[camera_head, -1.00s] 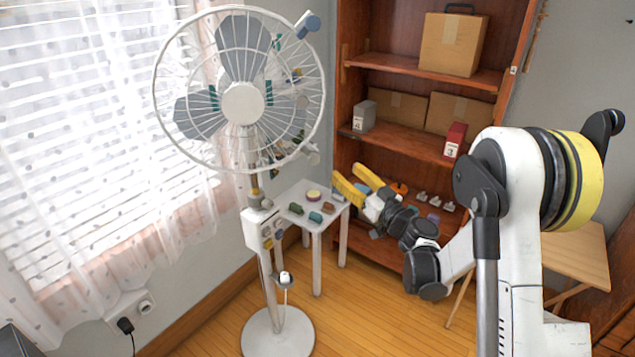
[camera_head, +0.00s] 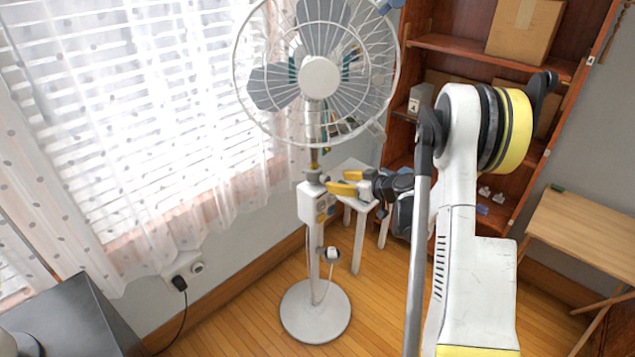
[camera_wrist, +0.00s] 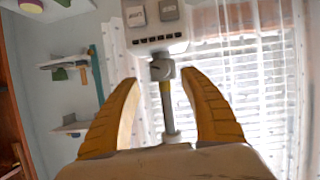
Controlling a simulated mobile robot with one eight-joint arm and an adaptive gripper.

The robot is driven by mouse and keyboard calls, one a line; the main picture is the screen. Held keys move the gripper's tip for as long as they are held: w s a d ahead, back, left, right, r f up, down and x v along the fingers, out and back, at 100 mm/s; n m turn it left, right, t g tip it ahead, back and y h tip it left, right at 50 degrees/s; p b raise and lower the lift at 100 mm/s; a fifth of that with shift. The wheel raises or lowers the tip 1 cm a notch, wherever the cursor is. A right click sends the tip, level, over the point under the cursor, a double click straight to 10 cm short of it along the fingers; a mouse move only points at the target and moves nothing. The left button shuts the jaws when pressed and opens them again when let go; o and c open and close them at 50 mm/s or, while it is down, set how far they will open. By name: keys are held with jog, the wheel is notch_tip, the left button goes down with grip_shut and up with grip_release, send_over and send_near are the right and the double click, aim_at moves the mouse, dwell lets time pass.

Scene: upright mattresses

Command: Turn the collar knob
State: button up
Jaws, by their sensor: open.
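The white standing fan (camera_head: 319,77) has a control box (camera_head: 316,203) on its pole. My gripper (camera_head: 335,182), with yellow fingers, is open just right of the collar in the head view. The wrist view shows the scene upside down: the collar knob (camera_wrist: 161,70) appears between the fingertips (camera_wrist: 160,80), below the control box (camera_wrist: 155,28). No finger visibly touches the knob, and the exact depth gap is unclear.
A small white table (camera_head: 352,168) stands behind the fan, partly hidden by my arm. A wooden shelf (camera_head: 455,45) with boxes is at the back. A wooden table (camera_head: 580,235) is at the right, a dark cabinet (camera_head: 75,320) at lower left. The curtained window is left.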

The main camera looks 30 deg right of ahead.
aim_at(328, 180)
jog(key=b+x, duration=0.1)
jog(key=x, duration=0.5)
jog(key=shift+w+a+f+b, duration=0.1)
jog(key=shift+w+a+b, duration=0.1)
jog(key=shift+b, duration=0.1)
grip_shut()
